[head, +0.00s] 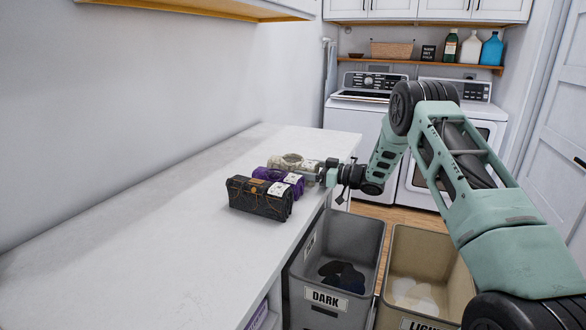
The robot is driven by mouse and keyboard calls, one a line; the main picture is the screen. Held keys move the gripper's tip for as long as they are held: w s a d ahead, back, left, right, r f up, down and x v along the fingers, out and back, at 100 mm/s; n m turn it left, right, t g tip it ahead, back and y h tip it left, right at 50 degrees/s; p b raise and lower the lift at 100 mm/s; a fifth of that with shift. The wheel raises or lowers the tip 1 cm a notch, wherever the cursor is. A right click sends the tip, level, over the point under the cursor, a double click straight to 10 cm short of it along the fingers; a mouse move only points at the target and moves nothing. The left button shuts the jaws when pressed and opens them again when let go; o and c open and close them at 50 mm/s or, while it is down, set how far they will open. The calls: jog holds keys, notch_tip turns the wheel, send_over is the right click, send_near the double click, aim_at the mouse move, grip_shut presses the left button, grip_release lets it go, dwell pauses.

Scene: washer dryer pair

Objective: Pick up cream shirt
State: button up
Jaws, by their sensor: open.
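The cream shirt (290,162) is a rolled bundle lying at the back of a row of three rolled garments on the white counter (150,220). A purple rolled garment (277,179) lies just in front of it, and a black one (258,199) lies nearest. My gripper (326,174) is open at the right ends of the cream and purple rolls, coming in from the right. I cannot tell whether its fingers touch or surround the cream roll.
A grey bin (372,235) labelled DARK and a tan bin (452,275) labelled LIGHT stand below the counter's right edge, each with clothes inside. A washer (352,118) and dryer (488,130) stand behind. The counter's left and front are clear.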

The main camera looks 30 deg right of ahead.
jog(key=shift+x, duration=0.95)
jog(key=shift+r, duration=0.1)
jog(key=c, duration=1.2)
